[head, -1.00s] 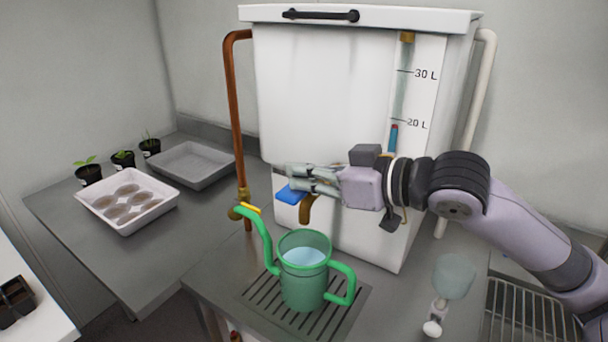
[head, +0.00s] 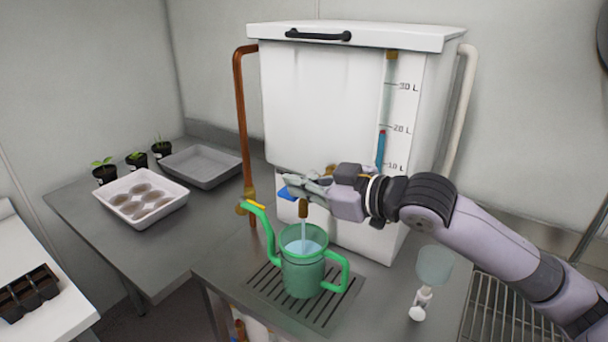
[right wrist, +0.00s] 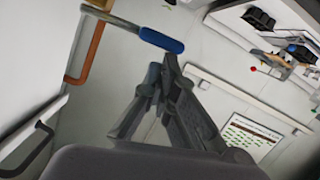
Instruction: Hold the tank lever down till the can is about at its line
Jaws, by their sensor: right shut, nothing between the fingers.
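The white tank (head: 330,105) stands on the bench with a blue-handled lever (head: 286,194) and a brass spout (head: 303,209) at its front. A thin stream of water runs from the spout into the green translucent can (head: 302,275), which holds pale blue water. I cannot make out the can's line clearly. My right gripper (head: 288,181) is shut and empty, with its fingertips on or just above the lever. In the right wrist view, the lever's blue grip (right wrist: 162,40) lies right by the fingertips (right wrist: 165,66); contact is unclear. My left gripper is out of view.
The can stands on a slotted drain grate (head: 330,312). A copper pipe (head: 240,125) runs down the tank's left side. A small clear cup-like item (head: 434,265) stands to the right, near a wire rack (head: 505,310). Trays and potted seedlings sit on the left bench.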

